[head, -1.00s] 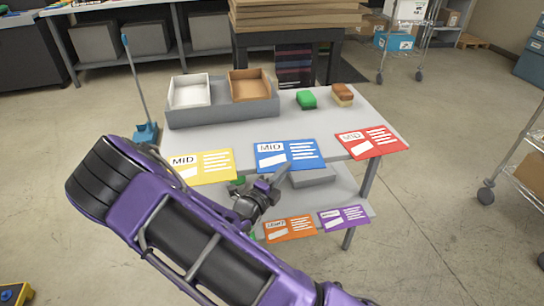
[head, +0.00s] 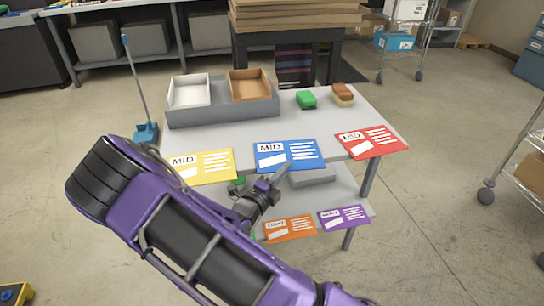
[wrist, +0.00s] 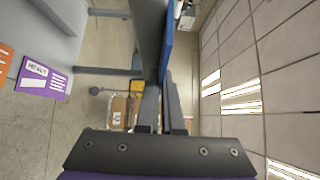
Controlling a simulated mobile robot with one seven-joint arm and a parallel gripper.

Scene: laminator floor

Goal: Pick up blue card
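The blue card (head: 287,155), marked MID, lies at the front edge of the grey table (head: 300,130), between the yellow card (head: 203,166) and the red card (head: 371,142). My gripper (head: 281,173) is at its near edge, with a finger overlapping that edge in the head view. In the wrist view the blue card (wrist: 167,45) shows edge-on, with its near end between the fingertips of my gripper (wrist: 163,80). The fingers are close together on it. The exact contact is partly hidden.
Orange (head: 289,228) and purple (head: 344,216) cards lie on the lower shelf. A grey tray (head: 222,112) holding white and brown boxes stands at the table's back left. Green (head: 306,100) and brown (head: 342,94) blocks are at the back right. The tabletop centre is clear.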

